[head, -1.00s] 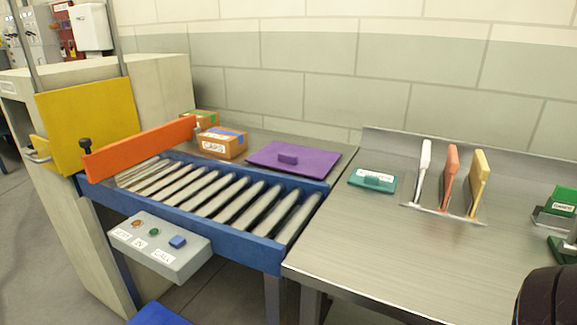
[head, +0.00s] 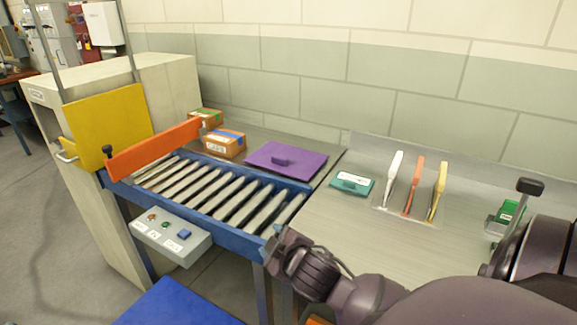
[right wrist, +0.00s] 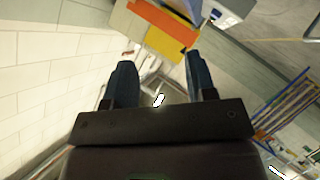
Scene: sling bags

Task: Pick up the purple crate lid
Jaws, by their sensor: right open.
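The purple crate lid (head: 300,162), a flat sheet with a small purple block handle (head: 281,161), lies on the metal surface behind the conveyor rollers, left of the worktop. My right gripper (head: 277,252) is in front of the conveyor's right front corner, nearer the camera than the lid and well apart from it. In the right wrist view its two fingers (right wrist: 160,78) are spread with nothing held between them. The lid cannot be made out in the right wrist view. My left gripper is not in view.
The roller conveyor (head: 215,195) has an orange bar (head: 155,148) across its left end. Small cardboard boxes (head: 224,144) stand left of the lid. A control box (head: 170,238) hangs in front.

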